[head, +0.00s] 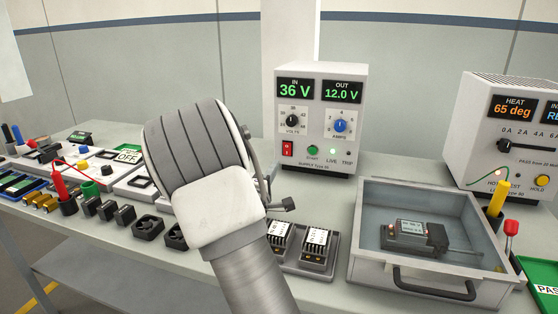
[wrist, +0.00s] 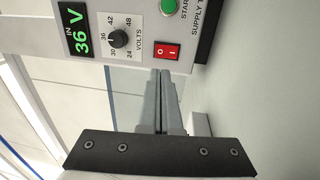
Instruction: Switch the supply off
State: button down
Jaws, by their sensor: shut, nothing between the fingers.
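The white power supply (head: 320,118) stands upright at the back of the bench. Its displays read IN 36 V and OUT 12.0 V. Its red rocker switch (head: 287,149) is at the lower left of its front, and also shows in the wrist view (wrist: 167,50) with O and I marks. I cannot tell which side is pressed in. My gripper (wrist: 161,72) is shut and empty, its tips just short of the switch in the wrist view. I cannot tell whether they touch. In the head view my arm hides most of the gripper.
The green start button (head: 312,149) and volts knob (head: 292,121) are near the switch. A grey tray (head: 371,225) with a device in it stands at right, in front of a heat unit (head: 500,130). Fans, probes and small parts crowd the left bench.

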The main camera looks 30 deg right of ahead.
aim_at(286, 144)
jog(key=b+x, duration=0.2)
jog(key=x, duration=0.7)
jog(key=shift+d, duration=0.15)
jog(key=shift+w+r, duration=0.1)
jog(key=shift+w+d+r+p, duration=0.1)
jog(key=shift+d+r+p, duration=0.15)
jog(key=shift+p, duration=0.3)
jog(key=shift+r, duration=0.1)
jog(key=shift+a, duration=0.15)
